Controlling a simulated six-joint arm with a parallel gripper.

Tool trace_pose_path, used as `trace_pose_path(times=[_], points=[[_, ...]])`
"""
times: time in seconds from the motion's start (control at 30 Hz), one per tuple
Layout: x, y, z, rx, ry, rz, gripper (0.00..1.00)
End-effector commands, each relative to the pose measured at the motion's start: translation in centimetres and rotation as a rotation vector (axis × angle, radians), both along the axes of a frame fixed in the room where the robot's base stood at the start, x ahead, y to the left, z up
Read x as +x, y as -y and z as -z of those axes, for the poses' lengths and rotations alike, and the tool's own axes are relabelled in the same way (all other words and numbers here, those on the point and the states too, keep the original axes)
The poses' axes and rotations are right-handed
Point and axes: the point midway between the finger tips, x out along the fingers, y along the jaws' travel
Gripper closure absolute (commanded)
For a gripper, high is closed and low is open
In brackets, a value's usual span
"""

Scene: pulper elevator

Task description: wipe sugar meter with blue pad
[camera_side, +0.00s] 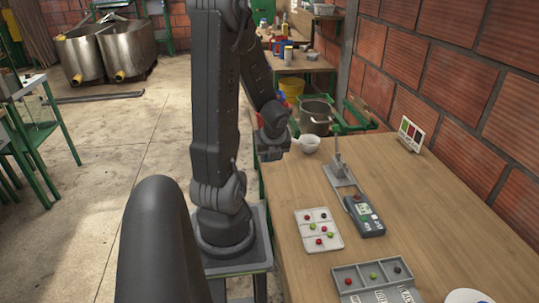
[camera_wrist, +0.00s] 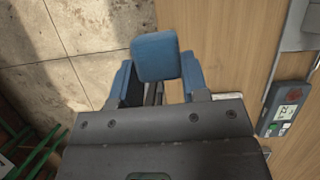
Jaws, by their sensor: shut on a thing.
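The sugar meter (camera_side: 364,215) is a dark handheld device with a pale screen and a red spot, lying on the wooden table in the side view. The blue pad (camera_wrist: 156,57) is a soft-edged blue block between the blue-faced fingers of my gripper (camera_wrist: 157,82). My gripper is shut on the pad, over the table's left edge and away from the meter. In the side view my gripper (camera_side: 271,150) is small and dark, and the pad cannot be made out.
A white cup (camera_side: 309,143) stands near my gripper. A metal stand (camera_side: 340,172) is just behind the meter. A tray of coloured berries (camera_side: 318,230) lies left of it, and a compartment tray (camera_side: 373,278) in front. A colour card (camera_side: 411,134) stands by the brick wall.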

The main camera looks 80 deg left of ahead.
Motion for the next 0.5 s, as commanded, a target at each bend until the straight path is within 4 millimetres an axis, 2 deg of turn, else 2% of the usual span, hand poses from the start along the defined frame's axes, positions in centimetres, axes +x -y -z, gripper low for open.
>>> trace_pose_path(times=[0.17, 0.27, 0.5], points=[[1.2, -0.2, 0.1, 0.002, -0.002, -0.162, 0.77], [2.4, -0.3, 0.2, 0.001, -0.004, -0.328, 0.77], [6.1, 0.0, 0.5, 0.001, -0.006, -0.882, 0.77]])
